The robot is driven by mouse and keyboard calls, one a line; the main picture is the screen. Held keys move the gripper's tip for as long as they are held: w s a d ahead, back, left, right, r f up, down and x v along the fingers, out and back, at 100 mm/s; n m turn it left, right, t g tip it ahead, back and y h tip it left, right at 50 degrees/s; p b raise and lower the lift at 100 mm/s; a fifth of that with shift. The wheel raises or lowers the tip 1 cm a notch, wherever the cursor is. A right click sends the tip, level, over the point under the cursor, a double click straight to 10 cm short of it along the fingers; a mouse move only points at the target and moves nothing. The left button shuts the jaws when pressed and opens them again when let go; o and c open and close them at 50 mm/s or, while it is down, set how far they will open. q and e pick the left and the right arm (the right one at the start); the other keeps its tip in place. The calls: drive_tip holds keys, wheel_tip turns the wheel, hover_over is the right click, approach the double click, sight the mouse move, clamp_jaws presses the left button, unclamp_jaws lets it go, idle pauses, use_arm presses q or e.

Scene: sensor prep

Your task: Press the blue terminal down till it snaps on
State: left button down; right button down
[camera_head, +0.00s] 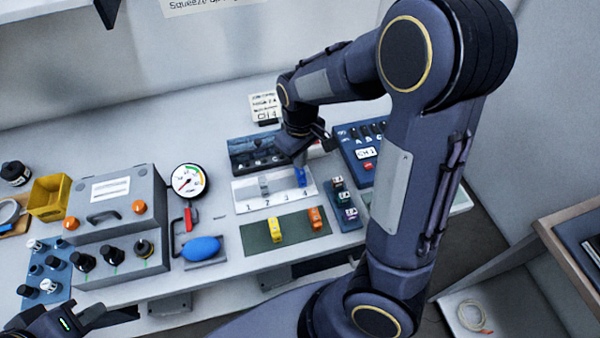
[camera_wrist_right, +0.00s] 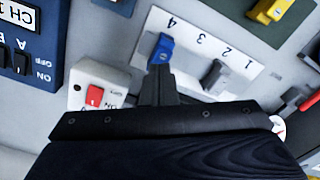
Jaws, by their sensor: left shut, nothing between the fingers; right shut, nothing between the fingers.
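The blue terminal (camera_head: 301,178) stands at position 4 of the white numbered strip (camera_head: 243,194). It also shows in the right wrist view (camera_wrist_right: 162,48). A grey terminal (camera_head: 264,184) stands further left on the strip and also shows in the wrist view (camera_wrist_right: 212,74). My right gripper (camera_head: 300,163) is shut and empty, with its tips at the blue terminal; in the wrist view (camera_wrist_right: 159,72) they meet or nearly meet its end. Exact contact and whether the terminal is fully seated cannot be told. My left gripper (camera_head: 132,313) is shut and empty at the lower left.
A green mat (camera_head: 290,233) with a yellow terminal (camera_head: 275,230) and an orange terminal (camera_head: 315,217) lies in front of the strip. A red-switch box (camera_wrist_right: 96,90) sits close to my right fingers. A gauge (camera_head: 188,181) and a grey control box (camera_head: 115,220) stand left.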

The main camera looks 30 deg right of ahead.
drive_tip(key=shift+f+b, duration=0.7)
drive_tip(key=shift+f, duration=0.15)
idle(0.7)
drive_tip(key=shift+r, duration=0.15)
idle(0.3)
wheel_tip(320, 180, up, 7)
drive_tip(key=p, duration=0.6)
drive_tip(key=shift+s, duration=0.1)
idle(0.5)
drive_tip(key=s+a+r+m+t+y, duration=0.2)
drive_tip(key=s+r, duration=0.3)
drive_tip(key=s, duration=0.3)
drive_tip(key=s+a+r+m+t+y, duration=0.1)
drive_tip(key=s+a+r+m+t, duration=0.1)
drive_tip(key=s+r, duration=0.3)
drive_tip(key=s+t, duration=0.1)
drive_tip(key=s, duration=0.2)
drive_tip(key=shift+s+m+t+y, duration=0.3)
drive_tip(key=shift+s+m+y, duration=0.1)
